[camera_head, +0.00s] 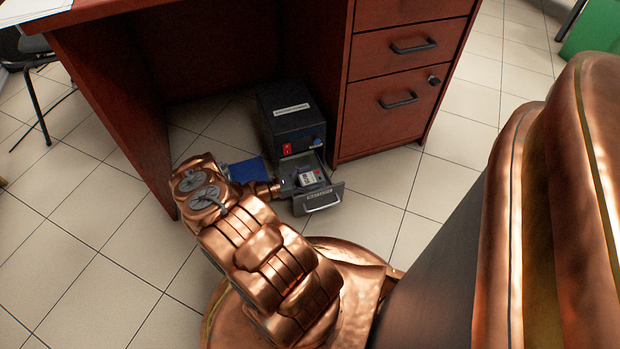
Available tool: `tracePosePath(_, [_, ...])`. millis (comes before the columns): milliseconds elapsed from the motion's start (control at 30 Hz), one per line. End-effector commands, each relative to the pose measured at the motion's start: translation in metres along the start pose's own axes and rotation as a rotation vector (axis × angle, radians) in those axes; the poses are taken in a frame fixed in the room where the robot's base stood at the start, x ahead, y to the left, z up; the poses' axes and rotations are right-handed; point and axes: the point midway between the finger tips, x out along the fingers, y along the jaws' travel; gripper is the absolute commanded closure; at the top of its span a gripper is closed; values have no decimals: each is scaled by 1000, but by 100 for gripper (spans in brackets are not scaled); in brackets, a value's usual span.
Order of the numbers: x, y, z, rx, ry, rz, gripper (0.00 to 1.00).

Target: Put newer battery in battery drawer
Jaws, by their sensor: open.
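A dark box-shaped unit (291,112) stands on the tiled floor under the desk. Its battery drawer (323,202) is pulled out towards me and has a metal handle. A small light grey battery with red marks (308,178) lies inside the open drawer; I cannot tell whether it is the newer one. My copper gripper (276,188) is low at the drawer's left side, close to the battery. It is open and seems empty. My own wrist hides part of the floor and the gripper's far side.
The red-brown desk (110,90) has a side panel left of my arm and a drawer cabinet (395,90) right of the unit. A blue flat item (247,169) lies left of the drawer. Floor tiles (440,200) to the right are clear.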

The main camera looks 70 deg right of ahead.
Motion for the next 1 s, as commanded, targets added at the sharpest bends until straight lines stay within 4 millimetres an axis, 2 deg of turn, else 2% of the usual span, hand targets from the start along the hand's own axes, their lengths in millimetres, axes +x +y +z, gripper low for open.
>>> tracePosePath(100, [0, 0, 4, 0, 0, 0, 15])
tracePosePath(233, [-15, 1, 3, 1, 0, 1, 15])
tracePosePath(700, [-100, 1, 1, 1, 2, 3, 15])
tracePosePath(1000, [-120, 0, 2, -1, -1, 0, 15])
